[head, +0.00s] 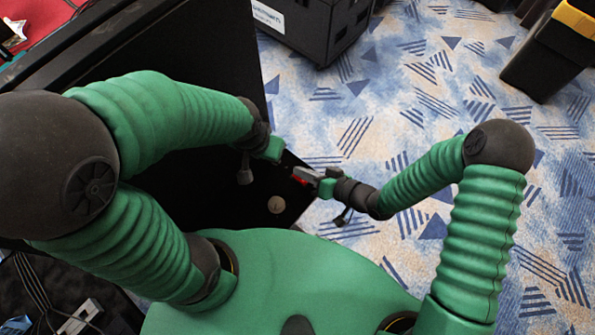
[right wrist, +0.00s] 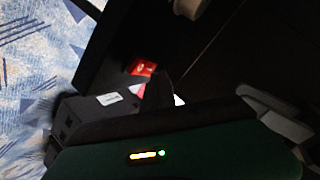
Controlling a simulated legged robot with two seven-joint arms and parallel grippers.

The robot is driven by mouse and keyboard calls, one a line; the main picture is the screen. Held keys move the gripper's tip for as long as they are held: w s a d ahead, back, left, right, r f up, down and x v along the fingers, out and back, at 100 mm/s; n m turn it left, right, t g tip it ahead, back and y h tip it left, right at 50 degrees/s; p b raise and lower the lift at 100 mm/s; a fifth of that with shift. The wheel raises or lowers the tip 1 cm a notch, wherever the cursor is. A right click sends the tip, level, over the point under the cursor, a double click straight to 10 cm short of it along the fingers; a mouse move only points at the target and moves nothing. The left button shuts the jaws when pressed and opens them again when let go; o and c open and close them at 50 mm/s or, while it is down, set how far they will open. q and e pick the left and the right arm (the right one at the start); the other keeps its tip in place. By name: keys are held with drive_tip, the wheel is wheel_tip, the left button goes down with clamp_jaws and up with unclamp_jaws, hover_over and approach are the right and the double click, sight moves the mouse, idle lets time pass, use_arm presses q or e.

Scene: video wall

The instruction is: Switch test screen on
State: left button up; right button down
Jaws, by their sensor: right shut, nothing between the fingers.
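A black panel (head: 225,185), the back or side of the screen housing, stands at the left in the head view. A small red switch (right wrist: 143,67) sits on a black surface in the right wrist view, and a bit of red also shows beside my right gripper (head: 302,174) in the head view. My right gripper is shut and empty, close to the switch; I cannot tell whether it touches it. My left gripper (head: 272,150) hangs near the panel's edge, its fingers too hidden to read. The screen's face is not visible.
A round beige knob (head: 276,204) is low on the panel. A black case (head: 315,25) stands at the back, and a black bin with a yellow lid (head: 560,45) at the far right. Cables and a socket strip (head: 80,318) lie at lower left. The patterned carpet (head: 400,110) is mostly clear.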

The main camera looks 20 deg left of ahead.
drive_tip(key=shift+a, duration=0.1)
drive_tip(key=shift+f+b, duration=0.3)
drive_tip(key=shift+f, duration=0.05)
idle(0.5)
drive_tip(key=shift+s+d+r+p, duration=0.1)
drive_tip(key=shift+d+r+p, duration=0.15)
drive_tip(key=shift+r+p, duration=0.5)
drive_tip(key=shift+r, duration=0.1)
drive_tip(key=r+p, duration=0.1)
drive_tip(key=d+r+p, duration=0.1)
drive_tip(key=r, duration=0.1)
drive_tip(key=r+p, duration=0.1)
drive_tip(key=p, duration=0.1)
drive_tip(key=shift+s+d+r, duration=0.25)
drive_tip(key=shift+r, duration=0.1)
